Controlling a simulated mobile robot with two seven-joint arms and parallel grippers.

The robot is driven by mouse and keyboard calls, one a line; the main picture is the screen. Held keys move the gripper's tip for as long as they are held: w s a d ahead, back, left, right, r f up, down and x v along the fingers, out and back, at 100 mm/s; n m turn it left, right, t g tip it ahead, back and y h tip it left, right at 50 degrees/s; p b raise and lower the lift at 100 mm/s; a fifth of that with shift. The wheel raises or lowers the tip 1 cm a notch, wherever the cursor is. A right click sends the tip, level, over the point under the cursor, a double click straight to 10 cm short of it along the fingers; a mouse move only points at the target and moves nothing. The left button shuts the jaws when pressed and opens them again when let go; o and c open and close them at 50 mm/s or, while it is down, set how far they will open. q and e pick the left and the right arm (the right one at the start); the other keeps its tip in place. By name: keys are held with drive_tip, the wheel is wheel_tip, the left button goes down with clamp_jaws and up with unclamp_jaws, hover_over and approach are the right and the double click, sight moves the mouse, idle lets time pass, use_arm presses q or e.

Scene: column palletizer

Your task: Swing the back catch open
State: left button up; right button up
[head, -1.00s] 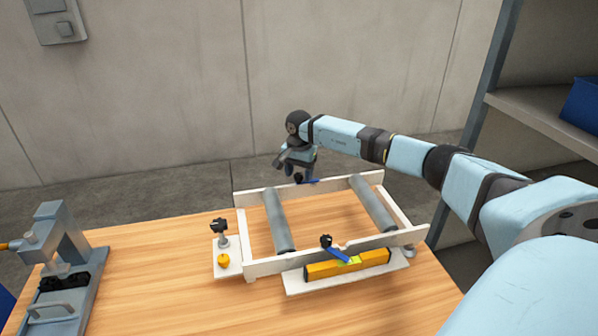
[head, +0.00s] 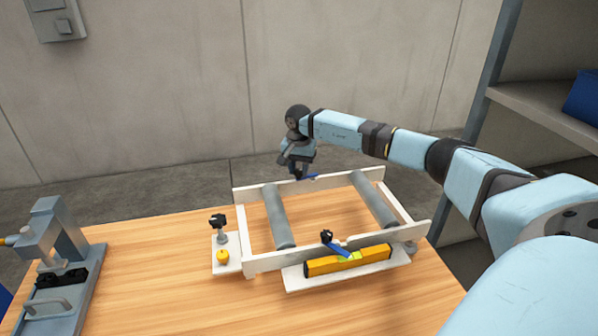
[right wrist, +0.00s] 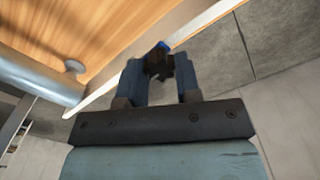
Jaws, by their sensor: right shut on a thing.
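The white frame (head: 340,256) with two grey rollers stands on the table. The back catch (head: 304,177), a blue lever, is at its back rail, mostly hidden behind my right gripper (head: 294,171). In the right wrist view, the gripper's fingers (right wrist: 161,72) are shut on the catch's black knob (right wrist: 159,62), and a bit of blue lever shows just beyond it. The front catch (head: 337,246), also a blue lever with a black knob, lies slanted across the front rail. My left gripper is out of view.
A yellow level (head: 347,262) lies along the front ledge. A grey press-like fixture (head: 60,255) is at the table's left. Shelving stands at the right.

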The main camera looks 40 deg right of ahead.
sight(299, 170)
drive_tip(key=n+b, duration=0.3)
drive_tip(key=n, duration=0.1)
drive_tip(key=shift+f, duration=0.1)
drive_tip(key=n+b, duration=0.1)
drive_tip(key=n, duration=0.2)
drive_tip(key=shift+n, duration=0.8)
drive_tip(key=shift+b, duration=0.3)
drive_tip(key=o, duration=0.9)
drive_tip(key=shift+o, duration=0.2)
wheel_tip(299, 170, up, 14)
drive_tip(key=shift+b, duration=0.4)
